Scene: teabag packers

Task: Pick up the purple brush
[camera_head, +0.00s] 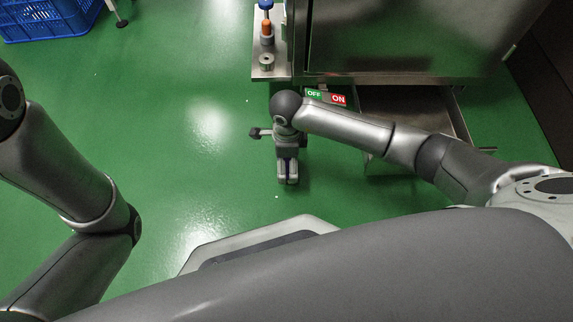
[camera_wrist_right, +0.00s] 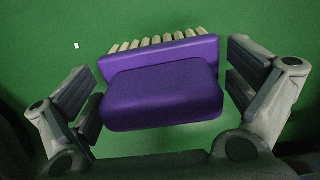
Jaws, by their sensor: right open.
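The purple brush (camera_wrist_right: 165,90) shows large in the right wrist view, with a smooth purple back and a row of pale bristles along its upper edge. My right gripper (camera_wrist_right: 162,92) is open, with one finger on each side of the brush. A gap shows at the right finger; at the left, I cannot tell whether the finger touches it. In the head view my right gripper (camera_head: 288,181) points down over the green floor, and I cannot make out the brush there. Part of my left arm shows at the left, but its gripper is out of view.
A steel cabinet (camera_head: 400,40) with an OFF/ON sign (camera_head: 326,96) and an open drawer (camera_head: 410,100) is at the right. A blue crate (camera_head: 48,20) sits at the upper left. The floor between is clear.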

